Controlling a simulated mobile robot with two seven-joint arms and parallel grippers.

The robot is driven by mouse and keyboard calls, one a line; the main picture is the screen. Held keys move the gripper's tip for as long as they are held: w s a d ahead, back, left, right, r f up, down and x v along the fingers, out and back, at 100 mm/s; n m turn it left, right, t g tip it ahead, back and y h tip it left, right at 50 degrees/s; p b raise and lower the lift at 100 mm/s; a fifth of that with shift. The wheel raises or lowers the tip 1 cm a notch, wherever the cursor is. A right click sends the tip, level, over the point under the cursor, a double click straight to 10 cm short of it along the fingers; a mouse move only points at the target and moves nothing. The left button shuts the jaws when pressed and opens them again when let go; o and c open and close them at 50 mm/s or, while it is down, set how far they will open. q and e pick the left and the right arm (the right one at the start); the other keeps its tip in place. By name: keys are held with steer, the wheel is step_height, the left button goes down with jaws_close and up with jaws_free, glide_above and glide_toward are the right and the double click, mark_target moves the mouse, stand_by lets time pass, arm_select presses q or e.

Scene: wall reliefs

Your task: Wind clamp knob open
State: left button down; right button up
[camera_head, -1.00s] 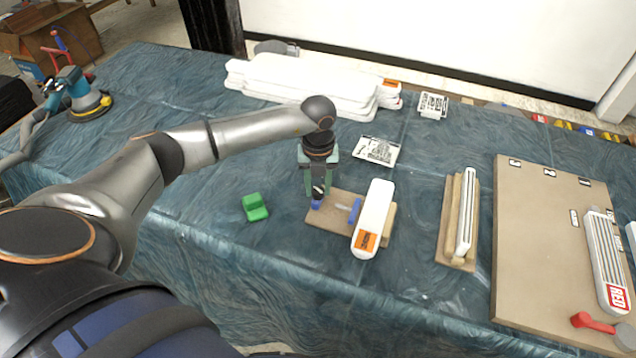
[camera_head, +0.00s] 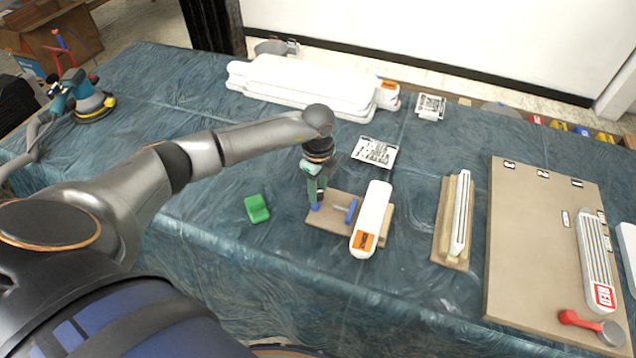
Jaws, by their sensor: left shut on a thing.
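A small wooden clamp board (camera_head: 331,223) lies on the cloth-covered table. A blue clamp knob (camera_head: 316,206) sits at its left end, partly hidden by my gripper. A blue clamp pad (camera_head: 351,211) stands further right on the board, beside a white relief piece with an orange label (camera_head: 372,215). My left gripper (camera_head: 316,201) points down over the board's left end, with its fingers shut on the blue knob. My right gripper is not in view.
A green block (camera_head: 257,208) lies left of the board. A wooden stand with a slotted white piece (camera_head: 460,214) and a large brown panel (camera_head: 530,250) lie to the right. White reliefs (camera_head: 305,85) are stacked behind. A sander (camera_head: 85,100) stands at far left.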

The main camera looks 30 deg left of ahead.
arm_select(q)
steer(key=n, duration=0.4)
steer(key=shift+n, duration=0.3)
steer(key=n, duration=0.4)
steer(key=shift+n, duration=0.4)
steer(key=c, duration=0.5)
jaws_free()
steer(key=shift+r, duration=0.1)
step_height(320, 180, up, 12)
steer(key=b, duration=0.1)
steer(key=shift+r, duration=0.2)
